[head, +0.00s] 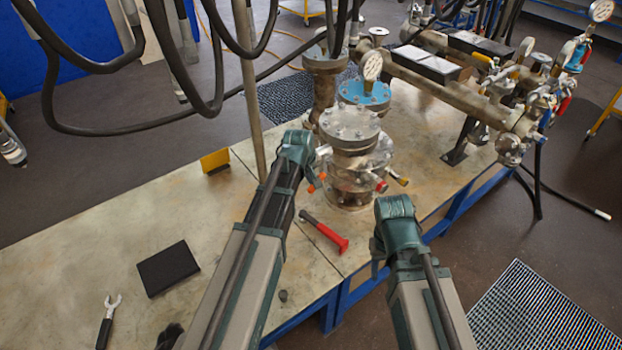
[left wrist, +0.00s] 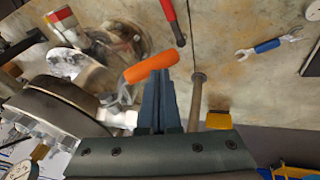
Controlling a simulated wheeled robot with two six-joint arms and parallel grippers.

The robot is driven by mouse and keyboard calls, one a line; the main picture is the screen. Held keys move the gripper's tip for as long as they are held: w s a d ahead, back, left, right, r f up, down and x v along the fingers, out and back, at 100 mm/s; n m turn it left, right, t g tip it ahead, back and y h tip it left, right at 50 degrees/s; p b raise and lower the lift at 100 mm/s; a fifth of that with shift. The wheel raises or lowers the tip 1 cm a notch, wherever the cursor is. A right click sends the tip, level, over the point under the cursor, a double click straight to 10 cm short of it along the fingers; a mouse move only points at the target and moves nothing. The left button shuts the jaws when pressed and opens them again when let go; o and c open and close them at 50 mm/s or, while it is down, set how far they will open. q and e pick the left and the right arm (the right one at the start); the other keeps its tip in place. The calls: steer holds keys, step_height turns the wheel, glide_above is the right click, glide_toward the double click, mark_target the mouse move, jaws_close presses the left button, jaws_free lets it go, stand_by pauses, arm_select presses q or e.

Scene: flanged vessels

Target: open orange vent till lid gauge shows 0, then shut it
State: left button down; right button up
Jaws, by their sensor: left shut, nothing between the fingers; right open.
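The flanged vessel (head: 350,165) stands on the bench, with a bolted grey lid (head: 350,125). A round white dial gauge (head: 373,65) rises at the lid area; its needle is too small to read. The orange vent handle (head: 311,189) sticks out on the vessel's left side; it is large in the left wrist view (left wrist: 150,62). My left gripper (left wrist: 165,85) is shut and empty, its fingertips close beside the handle; contact cannot be told. In the head view its fingers are mostly hidden. My right gripper (head: 393,207) is open and empty, apart from the vessel at its front right.
A black block (head: 167,268), a wrench (head: 107,318) and a yellow bracket (head: 215,160) are on the bench's left. Pipework with valves (head: 510,120) stands at right. Black hoses hang at upper left.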

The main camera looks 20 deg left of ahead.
arm_select(q)
steer(key=shift+s+f+t+b, duration=0.1)
steer(key=shift+f+t+b, duration=0.2)
steer(key=shift+f+b, duration=0.25)
steer(key=f+t+h+b, duration=0.1)
steer(key=b, duration=0.2)
steer(key=w+f+t+h+b, duration=0.1)
steer(key=t+b, duration=0.1)
steer(key=b, duration=0.2)
steer(key=d+f+t+h+b, duration=0.1)
steer(key=f+b, duration=0.1)
steer(key=b, duration=0.1)
steer(key=shift+w+n, duration=0.2)
steer(key=shift+n, duration=0.2)
steer(key=shift+w+d+t+h+b, duration=0.1)
steer(key=shift+w+t+h+b, duration=0.1)
steer(key=shift+t+h+b, duration=0.3)
steer(key=shift+w+d, duration=0.1)
steer(key=shift+w, duration=0.1)
steer(key=shift+w+d+f+b, duration=0.35)
steer(key=shift+w+b, duration=0.05)
